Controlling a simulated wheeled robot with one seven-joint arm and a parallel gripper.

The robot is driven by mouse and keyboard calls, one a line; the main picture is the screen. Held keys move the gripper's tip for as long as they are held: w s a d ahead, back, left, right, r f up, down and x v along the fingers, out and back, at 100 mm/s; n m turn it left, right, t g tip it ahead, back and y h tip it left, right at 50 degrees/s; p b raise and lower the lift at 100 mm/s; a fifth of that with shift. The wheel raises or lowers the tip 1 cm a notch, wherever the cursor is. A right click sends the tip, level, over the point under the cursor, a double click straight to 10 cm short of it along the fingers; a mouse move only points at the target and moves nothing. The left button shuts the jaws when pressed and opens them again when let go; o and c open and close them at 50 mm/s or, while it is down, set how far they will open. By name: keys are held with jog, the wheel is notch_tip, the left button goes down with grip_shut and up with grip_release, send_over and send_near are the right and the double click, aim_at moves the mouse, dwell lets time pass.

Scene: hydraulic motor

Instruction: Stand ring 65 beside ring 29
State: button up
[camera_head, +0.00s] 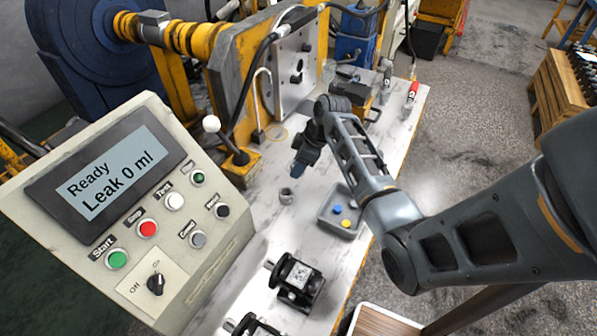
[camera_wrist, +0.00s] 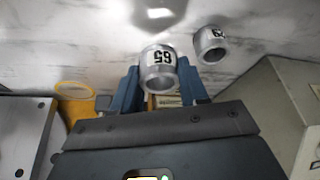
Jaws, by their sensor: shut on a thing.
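Ring 65 (camera_wrist: 159,73), a grey metal ring with a white label reading 65 upside down, is between the blue fingertips of my gripper (camera_wrist: 160,92) in the wrist view. My gripper is shut on it. Ring 29 (camera_wrist: 211,46), a similar ring with a partly visible label, stands on the marbled bench to the right of ring 65, with a small gap in the picture. In the head view my gripper (camera_head: 299,168) is over the bench, just behind ring 29 (camera_head: 286,196). Ring 65 cannot be made out there. Whether it touches the bench is unclear.
A grey tray (camera_head: 323,222) with yellow and blue discs is right of ring 29. The control box (camera_head: 190,262) is at the left, reading Ready, Leak 0 ml. A black motor (camera_head: 297,282) stands in front. A yellow ring (camera_wrist: 75,90) lies left in the wrist view.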

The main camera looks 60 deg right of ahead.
aim_at(298, 183)
jog(key=shift+a+f, duration=0.15)
jog(key=shift+f, duration=1.95)
jog(key=shift+f, duration=0.1)
jog(key=o, duration=1.2)
jog(key=v, duration=1.2)
